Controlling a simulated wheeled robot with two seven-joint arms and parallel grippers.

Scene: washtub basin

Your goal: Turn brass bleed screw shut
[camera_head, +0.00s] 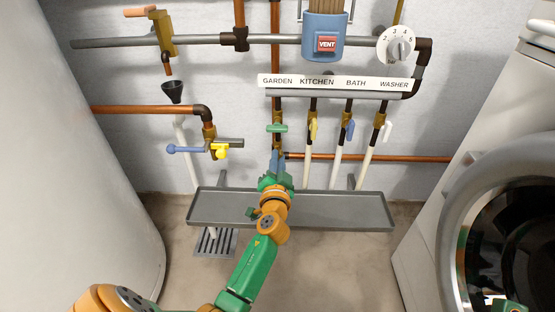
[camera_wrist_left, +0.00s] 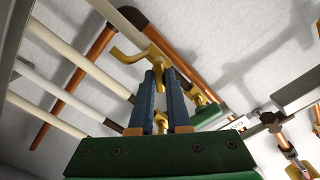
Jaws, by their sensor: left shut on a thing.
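In the head view my left gripper (camera_head: 278,158) reaches up to the brass fitting (camera_head: 277,143) on the leftmost riser, under the green GARDEN handle (camera_head: 277,128). In the left wrist view its two blue fingers (camera_wrist_left: 160,88) stand close together, shut on a small brass piece (camera_wrist_left: 160,121) between them, which appears to be the bleed screw. A brass fitting with a curved spout (camera_wrist_left: 135,55) shows just past the fingertips. The green handle (camera_wrist_left: 208,116) is to the right of the fingers. The screw is hidden by the gripper in the head view.
A grey tray (camera_head: 335,212) lies below the risers. KITCHEN, BATH and WASHER levers (camera_head: 313,128) hang to the right. A blue-handled valve (camera_head: 183,149) is at left. A white tank (camera_head: 80,150) and a washer door (camera_head: 460,230) flank the space.

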